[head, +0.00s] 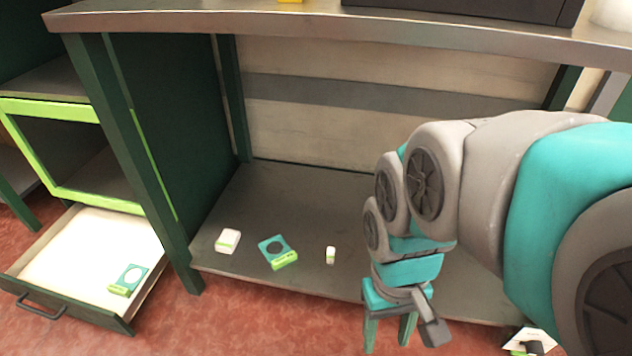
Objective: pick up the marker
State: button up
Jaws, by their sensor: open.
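No thing here is clearly a marker. A small white item with a green end (330,255) lies on the lower shelf, left of my gripper; I cannot tell whether it is the marker. My gripper (388,338) points down in front of the shelf's front edge, open, with a gap between its green fingers and nothing visible between them. It is apart from the small item. My arm hides the right part of the shelf.
An open drawer (70,250) at left holds a similar teal item (128,280). A white and black thing (530,341) lies lower right.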

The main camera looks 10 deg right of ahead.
aim_at(330, 257)
jog(key=j+z, duration=0.25)
jog(key=j, duration=0.15)
jog(key=k+j+z, duration=0.25)
jog(key=j+z, duration=0.25)
jog(key=j, duration=0.25)
jog(key=k, duration=0.05)
